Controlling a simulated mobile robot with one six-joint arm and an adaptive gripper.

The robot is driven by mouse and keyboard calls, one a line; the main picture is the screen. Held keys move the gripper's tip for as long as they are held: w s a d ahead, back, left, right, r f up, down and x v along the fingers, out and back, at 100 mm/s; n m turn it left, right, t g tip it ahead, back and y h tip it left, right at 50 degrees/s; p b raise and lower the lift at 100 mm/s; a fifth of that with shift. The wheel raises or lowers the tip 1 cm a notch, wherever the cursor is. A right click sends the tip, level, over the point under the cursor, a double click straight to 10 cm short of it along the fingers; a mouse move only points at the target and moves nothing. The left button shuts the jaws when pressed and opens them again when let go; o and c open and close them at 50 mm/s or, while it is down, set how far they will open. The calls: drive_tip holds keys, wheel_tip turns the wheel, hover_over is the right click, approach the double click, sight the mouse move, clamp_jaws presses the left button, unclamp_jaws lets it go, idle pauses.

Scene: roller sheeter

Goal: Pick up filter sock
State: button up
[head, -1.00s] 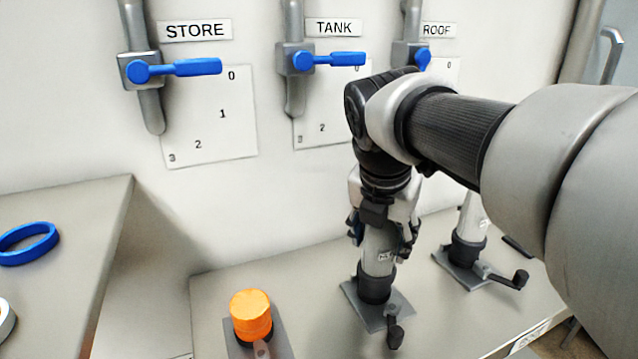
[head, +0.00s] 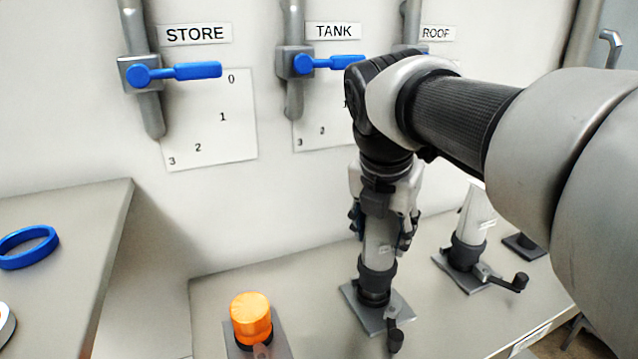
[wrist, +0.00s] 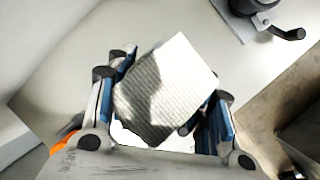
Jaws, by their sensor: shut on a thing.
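The filter sock, a pale grey sleeve (head: 378,247), stands upright over a small clamp stand (head: 375,310) with a dark collar, a grey base plate and a black crank. My gripper (head: 383,225) comes from above and is shut on the sock's upper part. In the wrist view the sock's ribbed, whitish end (wrist: 165,90) shows between the blue-padded fingers (wrist: 163,115). More of the dark part shows under the sock, so it appears slightly raised; whether it is fully clear of the stand I cannot tell.
An orange cylinder (head: 251,318) stands in a similar stand at the left. A white tapered piece (head: 475,215) stands in another at the right. Blue-handled valves (head: 185,71) line the wall behind. A blue ring (head: 28,247) lies on the left table.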

wheel_tip(320, 180, up, 18)
drive_tip(key=p, duration=0.3)
drive_tip(key=shift+s, duration=0.1)
